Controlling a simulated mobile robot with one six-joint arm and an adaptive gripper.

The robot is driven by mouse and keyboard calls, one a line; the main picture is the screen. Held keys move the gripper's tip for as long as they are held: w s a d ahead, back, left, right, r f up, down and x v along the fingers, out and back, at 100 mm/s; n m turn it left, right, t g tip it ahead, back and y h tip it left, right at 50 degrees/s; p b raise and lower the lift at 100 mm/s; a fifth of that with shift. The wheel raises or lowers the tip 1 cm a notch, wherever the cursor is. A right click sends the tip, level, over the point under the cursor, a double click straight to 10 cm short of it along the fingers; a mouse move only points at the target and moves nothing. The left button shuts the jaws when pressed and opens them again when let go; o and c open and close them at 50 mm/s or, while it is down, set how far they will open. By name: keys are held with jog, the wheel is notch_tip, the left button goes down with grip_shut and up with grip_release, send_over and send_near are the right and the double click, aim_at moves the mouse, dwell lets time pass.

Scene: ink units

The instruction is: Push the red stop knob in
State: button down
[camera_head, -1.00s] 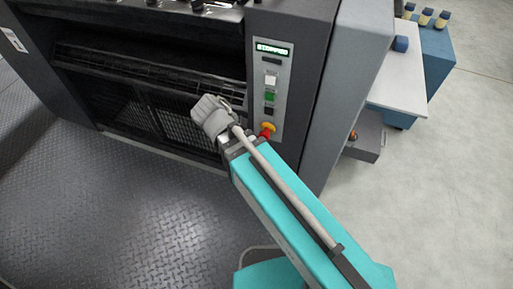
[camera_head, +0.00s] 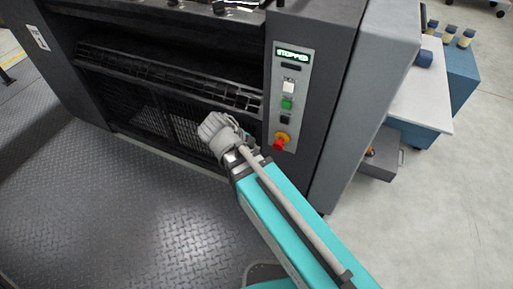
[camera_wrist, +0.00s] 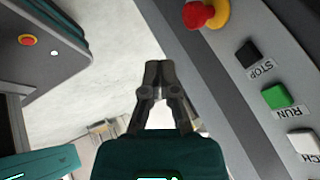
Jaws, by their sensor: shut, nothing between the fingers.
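The red stop knob (camera_head: 279,142) sits on a yellow base low on the press's grey control panel (camera_head: 282,104). In the wrist view the red knob (camera_wrist: 198,14) is at the top edge, partly cut off, with its yellow base beside it. My gripper (camera_wrist: 159,68) is shut and empty, its fingertips apart from the panel in that picture, below and left of the knob. In the head view my wrist is just left of the knob, and my fingers cannot be made out.
Above the knob are a black STOP button (camera_wrist: 248,53), a green RUN button (camera_wrist: 276,97), a white button (camera_head: 288,87) and a lit display (camera_head: 293,54) reading STOPPED. Another red button (camera_wrist: 27,40) is on a dark box.

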aim_at(276, 143)
jog(key=shift+w+d+f+b, duration=1.05)
jog(key=shift+w+f+b, duration=0.1)
jog(key=shift+f+b, duration=0.1)
jog(key=shift+w+d+f+b, duration=1.1)
jog(key=shift+f+b, duration=0.1)
jog(key=shift+f, duration=0.1)
jog(key=shift+w+d+f+b, duration=1)
jog(key=shift+w+f+b, duration=0.15)
jog(key=shift+f+b, duration=0.1)
jog(key=shift+w+d, duration=0.3)
jog(key=shift+w, duration=0.7)
